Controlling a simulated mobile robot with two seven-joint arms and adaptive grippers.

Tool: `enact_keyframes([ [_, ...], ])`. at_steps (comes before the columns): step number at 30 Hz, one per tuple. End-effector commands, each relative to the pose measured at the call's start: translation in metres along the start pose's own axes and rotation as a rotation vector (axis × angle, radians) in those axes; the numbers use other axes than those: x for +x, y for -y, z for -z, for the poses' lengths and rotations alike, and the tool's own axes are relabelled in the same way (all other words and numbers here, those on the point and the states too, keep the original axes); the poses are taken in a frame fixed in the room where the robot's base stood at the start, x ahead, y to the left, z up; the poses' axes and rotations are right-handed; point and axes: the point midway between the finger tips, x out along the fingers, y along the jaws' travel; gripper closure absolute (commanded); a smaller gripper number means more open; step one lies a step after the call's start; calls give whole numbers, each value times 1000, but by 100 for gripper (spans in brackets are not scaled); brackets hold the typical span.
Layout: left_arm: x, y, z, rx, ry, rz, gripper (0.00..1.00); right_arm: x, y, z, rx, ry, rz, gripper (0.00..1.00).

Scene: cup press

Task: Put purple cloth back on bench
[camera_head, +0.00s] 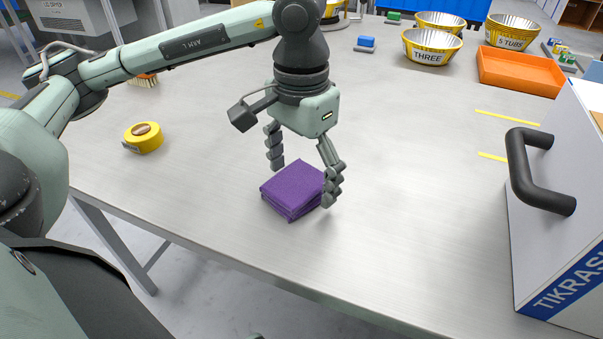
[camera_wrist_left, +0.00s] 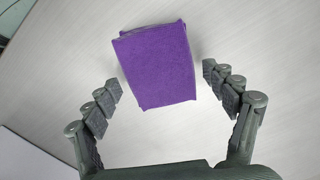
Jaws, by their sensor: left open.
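The purple cloth (camera_head: 292,191) is a folded, layered square lying on the grey metal bench (camera_head: 400,200), near its front edge. My left gripper (camera_head: 305,182) is open just above the cloth, with one finger on either side of it. In the left wrist view the cloth (camera_wrist_left: 157,66) lies between and a little beyond the open fingertips of my left gripper (camera_wrist_left: 161,80). Clear gaps show between the cloth and both fingers there. My right gripper is not in view.
A yellow tape roll (camera_head: 143,138) sits left of the cloth. A grey box with a black handle (camera_head: 540,175) stands at the right. Yellow cups (camera_head: 432,47) and an orange tray (camera_head: 518,72) stand at the back right. The bench around the cloth is clear.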

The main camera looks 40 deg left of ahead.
Motion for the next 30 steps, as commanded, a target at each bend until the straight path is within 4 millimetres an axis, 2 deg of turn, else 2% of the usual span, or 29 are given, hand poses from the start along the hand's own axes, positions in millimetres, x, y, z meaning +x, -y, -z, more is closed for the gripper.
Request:
enact_keyframes([
  [1,-2,0,0,0,0,0,16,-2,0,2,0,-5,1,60],
  [5,-14,0,1,0,-4,0,16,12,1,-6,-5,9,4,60],
  [14,-84,0,1,1,-6,1,16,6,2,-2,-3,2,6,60],
  [18,-107,0,1,0,-4,1,16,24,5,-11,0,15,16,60],
  [24,-122,0,0,0,-1,1,16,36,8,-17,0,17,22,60],
  [30,-123,0,0,0,0,0,16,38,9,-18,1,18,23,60],
])
